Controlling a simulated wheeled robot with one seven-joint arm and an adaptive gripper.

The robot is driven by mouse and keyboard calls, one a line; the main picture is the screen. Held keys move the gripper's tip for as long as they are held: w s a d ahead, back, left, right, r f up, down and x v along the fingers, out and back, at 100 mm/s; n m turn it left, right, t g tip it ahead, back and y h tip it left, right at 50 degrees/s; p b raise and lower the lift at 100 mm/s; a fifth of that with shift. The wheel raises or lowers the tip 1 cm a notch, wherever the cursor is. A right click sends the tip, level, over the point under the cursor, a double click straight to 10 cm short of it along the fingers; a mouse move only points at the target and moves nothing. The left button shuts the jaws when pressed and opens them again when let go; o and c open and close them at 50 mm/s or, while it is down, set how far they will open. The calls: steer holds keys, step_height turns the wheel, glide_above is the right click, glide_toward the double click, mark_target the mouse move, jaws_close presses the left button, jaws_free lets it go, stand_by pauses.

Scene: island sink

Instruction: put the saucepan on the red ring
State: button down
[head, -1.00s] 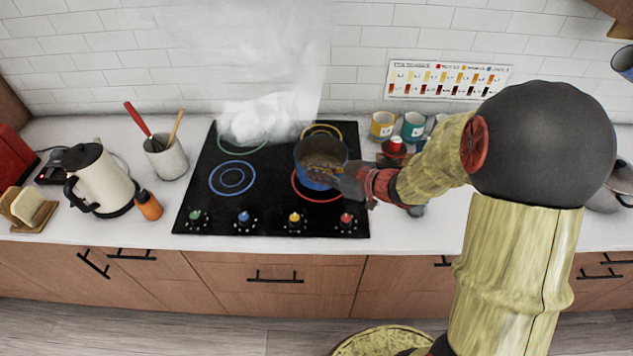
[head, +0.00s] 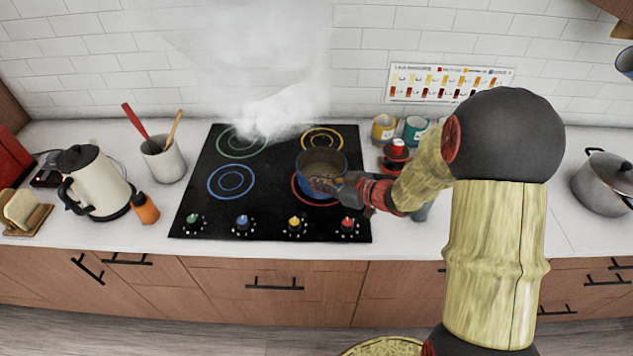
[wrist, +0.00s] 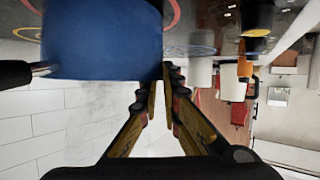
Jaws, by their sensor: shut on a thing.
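The blue saucepan (head: 321,165) is over the right side of the cooktop, upright, with brownish contents. It partly covers the red ring (head: 312,202), whose front edge shows below it. My gripper (head: 335,187) is at the saucepan's front right and is shut on it; I cannot tell exactly which part is between the fingers. In the wrist view the saucepan's blue wall (wrist: 100,40) is beside the fingertips (wrist: 163,85), and a dark handle (wrist: 14,74) sticks out at the left. Whether the saucepan's base touches the glass is hidden.
The yellow ring (head: 322,131) is behind the saucepan, the blue ring (head: 231,181) to its left. White steam (head: 275,110) rises at the back. Knobs (head: 295,222) line the front edge. Mugs (head: 384,127) and a red-topped item (head: 397,150) stand to the right.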

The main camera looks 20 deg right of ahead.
steer(key=c, duration=2)
jaws_free()
steer(key=shift+f, duration=0.1)
